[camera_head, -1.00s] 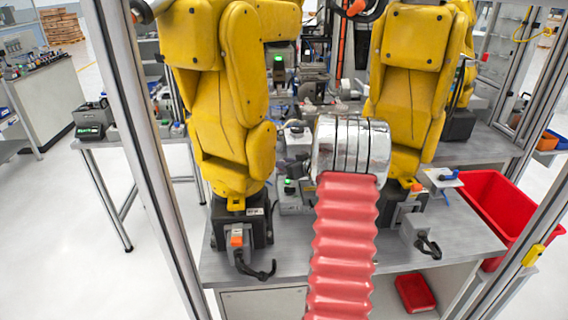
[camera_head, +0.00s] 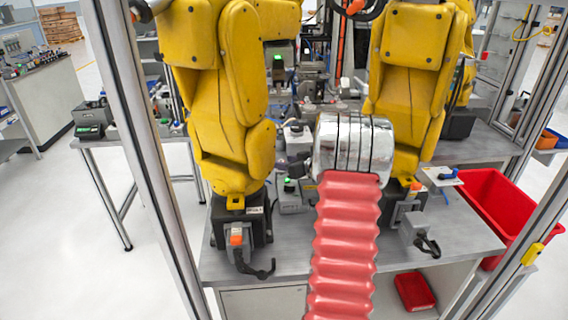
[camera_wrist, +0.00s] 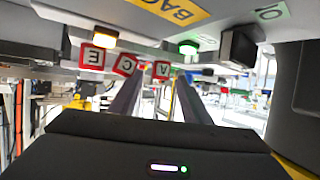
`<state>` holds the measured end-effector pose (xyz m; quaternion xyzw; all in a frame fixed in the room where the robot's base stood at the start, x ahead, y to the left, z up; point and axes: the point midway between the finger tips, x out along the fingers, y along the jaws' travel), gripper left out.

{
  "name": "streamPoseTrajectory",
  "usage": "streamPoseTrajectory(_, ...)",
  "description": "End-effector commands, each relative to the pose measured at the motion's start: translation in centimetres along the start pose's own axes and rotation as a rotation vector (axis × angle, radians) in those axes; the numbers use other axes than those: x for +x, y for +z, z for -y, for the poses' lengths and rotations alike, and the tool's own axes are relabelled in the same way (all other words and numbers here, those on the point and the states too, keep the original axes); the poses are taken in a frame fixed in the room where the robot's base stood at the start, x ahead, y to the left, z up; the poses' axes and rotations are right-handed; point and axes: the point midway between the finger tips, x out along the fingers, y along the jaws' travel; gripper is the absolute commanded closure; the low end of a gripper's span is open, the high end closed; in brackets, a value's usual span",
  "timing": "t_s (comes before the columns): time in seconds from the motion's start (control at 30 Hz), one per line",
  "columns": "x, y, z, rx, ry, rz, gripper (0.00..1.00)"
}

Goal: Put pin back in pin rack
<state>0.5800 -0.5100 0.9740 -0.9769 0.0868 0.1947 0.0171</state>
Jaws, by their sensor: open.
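My gripper (camera_wrist: 158,82) shows in the wrist view as two dark fingers, apart with nothing between them. I cannot make out the pin or the pin rack in either view. Beyond the fingers in the wrist view are red-and-white letter tags: an E tag (camera_wrist: 91,57), a C tag (camera_wrist: 125,65) and an A tag (camera_wrist: 161,70). They hang along the edge of a grey panel (camera_wrist: 80,12). The wrist picture looks upside down. In the head view, my silver and red arm hides the gripper and the bench behind it.
Two yellow arms (camera_head: 228,100) (camera_head: 410,90) stand on the grey bench (camera_head: 455,240), left and right of my arm. A red bin (camera_head: 500,200) is at the right. Metal posts (camera_head: 150,170) frame the cell. In the wrist view, an amber lamp (camera_wrist: 104,35) and a green-lit lamp (camera_wrist: 188,47) are near the tags.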

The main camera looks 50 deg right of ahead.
Motion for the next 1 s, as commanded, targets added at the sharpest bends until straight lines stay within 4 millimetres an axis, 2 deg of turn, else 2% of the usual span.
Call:
streamPoseTrajectory(0.7,-11.3,0.0,-0.1,0.001,0.002,-0.001,0.57)
streamPoseTrajectory(0.83,-12.4,0.1,0.0,0.001,0.000,0.000,0.57)
streamPoseTrajectory(1.0,-12.8,0.1,0.1,0.001,-0.001,0.000,0.57)
